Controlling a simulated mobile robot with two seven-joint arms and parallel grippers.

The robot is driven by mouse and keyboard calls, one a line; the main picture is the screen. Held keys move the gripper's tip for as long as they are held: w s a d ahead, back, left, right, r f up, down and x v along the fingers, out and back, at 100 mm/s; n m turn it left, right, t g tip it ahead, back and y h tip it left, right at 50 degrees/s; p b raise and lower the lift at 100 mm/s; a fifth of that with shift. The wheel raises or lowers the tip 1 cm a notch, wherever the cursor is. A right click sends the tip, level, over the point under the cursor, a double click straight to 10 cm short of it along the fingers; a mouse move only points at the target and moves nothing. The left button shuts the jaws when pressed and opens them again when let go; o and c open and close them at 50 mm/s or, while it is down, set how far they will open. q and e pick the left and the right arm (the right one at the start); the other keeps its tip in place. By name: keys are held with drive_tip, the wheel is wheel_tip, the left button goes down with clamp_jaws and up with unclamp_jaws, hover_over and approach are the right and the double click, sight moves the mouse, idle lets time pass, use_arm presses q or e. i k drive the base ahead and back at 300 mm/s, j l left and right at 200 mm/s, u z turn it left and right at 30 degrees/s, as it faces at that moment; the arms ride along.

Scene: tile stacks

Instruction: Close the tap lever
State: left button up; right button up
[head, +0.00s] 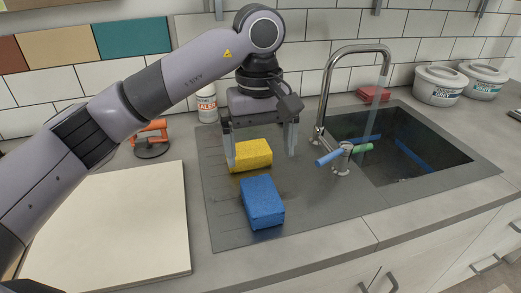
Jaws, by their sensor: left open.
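The tap (323,92) is a tall chrome arch at the left edge of the sink basin. A pale stream of water (381,95) seems to fall from its spout. The lever (329,157) at the tap's base has a blue end pointing left; a green piece (362,148) shows on the right. My left gripper (261,160) is open, pointing down, over the drainboard to the left of the tap. It is apart from the lever. Its fingers stand on either side of a yellow sponge (254,154); whether they touch it I cannot tell. My right gripper is not in view.
A blue sponge (262,202) lies on the drainboard (320,215) in front of the yellow one. A pale board (120,225), an orange-handled tool (151,143) and a white bottle (207,104) are left. White tubs (438,86) and a red block (373,94) stand behind the basin (425,145).

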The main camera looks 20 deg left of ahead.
sight(345, 149)
drive_tip(key=k, duration=1)
